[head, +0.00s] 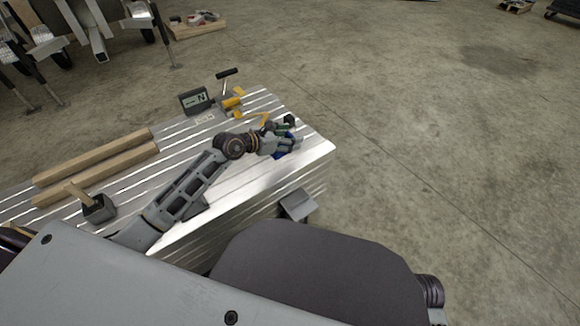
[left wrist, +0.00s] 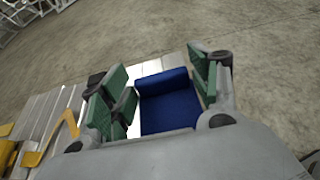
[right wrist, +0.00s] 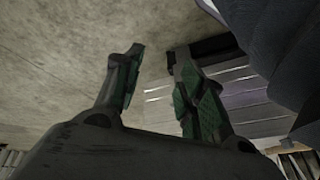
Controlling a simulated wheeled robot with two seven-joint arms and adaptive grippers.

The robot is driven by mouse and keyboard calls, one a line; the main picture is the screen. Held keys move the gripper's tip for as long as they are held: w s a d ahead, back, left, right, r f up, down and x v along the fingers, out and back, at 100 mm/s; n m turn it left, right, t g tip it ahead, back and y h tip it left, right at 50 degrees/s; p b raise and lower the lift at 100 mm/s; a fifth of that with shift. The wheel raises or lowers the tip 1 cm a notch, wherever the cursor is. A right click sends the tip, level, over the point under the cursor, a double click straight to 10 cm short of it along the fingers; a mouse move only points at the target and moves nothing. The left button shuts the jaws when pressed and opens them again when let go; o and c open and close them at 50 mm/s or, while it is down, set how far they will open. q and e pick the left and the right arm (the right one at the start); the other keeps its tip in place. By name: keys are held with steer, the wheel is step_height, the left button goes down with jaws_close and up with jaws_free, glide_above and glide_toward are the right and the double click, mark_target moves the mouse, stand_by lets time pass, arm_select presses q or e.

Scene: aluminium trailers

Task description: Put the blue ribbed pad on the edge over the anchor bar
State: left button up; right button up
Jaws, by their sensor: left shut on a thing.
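The blue ribbed pad (left wrist: 170,112) shows in the left wrist view between the green-lined fingers of my left gripper (left wrist: 160,75). It looks like a bent piece, with a raised lip at its far side. In the head view my left gripper (head: 283,135) is over the right end of the silver bench top, and only a bit of the blue pad (head: 288,154) shows under it. It is shut on the pad. My right gripper (right wrist: 157,52) is open with nothing between its fingers, near the slatted side of the bench. I cannot make out the anchor bar.
The ribbed silver bench top (head: 240,185) carries two wooden beams (head: 95,170), a mallet (head: 97,208), a small display device (head: 195,99) and a yellow-handled tool (head: 233,102). A yellow piece (left wrist: 62,140) lies left of my left gripper. Open concrete floor is to the right.

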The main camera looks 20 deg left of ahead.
arm_select(q)
steer(key=shift+w+d, duration=0.1)
steer(key=shift+d, duration=0.3)
steer(key=shift+f, duration=0.25)
arm_select(e)
steer(key=shift+w+r+t, duration=0.3)
steer(key=shift+w+r, duration=0.05)
steer(key=shift+w, duration=0.35)
arm_select(q)
steer(key=shift+f+b, duration=1.5)
steer(key=shift+f, duration=1.65)
arm_select(e)
step_height(320, 180, down, 6)
steer(key=a+t+y, duration=0.1)
steer(key=shift+w+a+m, duration=0.15)
steer(key=shift+w+m, duration=0.15)
arm_select(q)
steer(key=shift+f, duration=0.1)
arm_select(e)
steer(key=shift+f, duration=0.15)
